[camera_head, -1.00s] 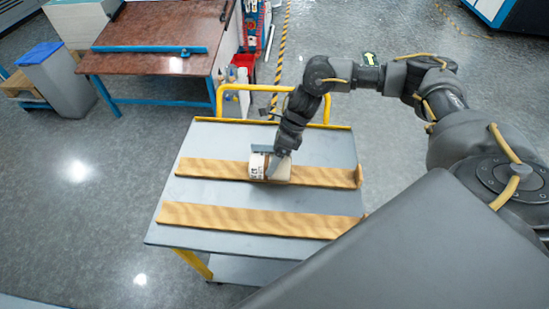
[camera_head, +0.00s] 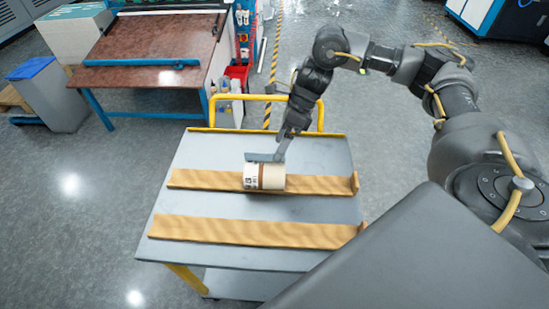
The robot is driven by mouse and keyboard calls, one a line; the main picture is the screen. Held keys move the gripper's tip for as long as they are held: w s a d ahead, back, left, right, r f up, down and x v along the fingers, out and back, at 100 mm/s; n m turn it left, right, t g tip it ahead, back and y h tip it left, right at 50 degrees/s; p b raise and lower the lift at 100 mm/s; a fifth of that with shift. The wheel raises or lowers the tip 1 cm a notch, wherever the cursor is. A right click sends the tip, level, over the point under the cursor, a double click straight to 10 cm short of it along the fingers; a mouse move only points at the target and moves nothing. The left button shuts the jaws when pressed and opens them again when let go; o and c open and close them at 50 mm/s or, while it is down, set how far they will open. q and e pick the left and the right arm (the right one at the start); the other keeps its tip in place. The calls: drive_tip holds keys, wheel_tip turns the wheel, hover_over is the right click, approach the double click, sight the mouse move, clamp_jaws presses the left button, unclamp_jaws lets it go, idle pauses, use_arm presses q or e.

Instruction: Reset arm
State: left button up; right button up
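My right arm comes in from the right, and its gripper (camera_head: 266,157) is just above and behind a white roll with a brown band (camera_head: 252,178). The roll lies on the farther of two wooden strips (camera_head: 210,180) on a grey cart (camera_head: 200,149). The gripper looks clear of the roll, with one finger stretching left over its top edge. The fingers appear spread, with nothing between them. My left gripper is not in view.
The cart has a yellow handle (camera_head: 265,98) at its far side. The nearer wooden strip (camera_head: 250,232) is empty. A brown-topped table (camera_head: 150,48) with blue legs stands behind left, beside a grey bin (camera_head: 48,95). Open floor lies to the left.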

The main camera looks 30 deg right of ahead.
drive_tip(key=shift+v, duration=1)
drive_tip(key=shift+r, duration=0.1)
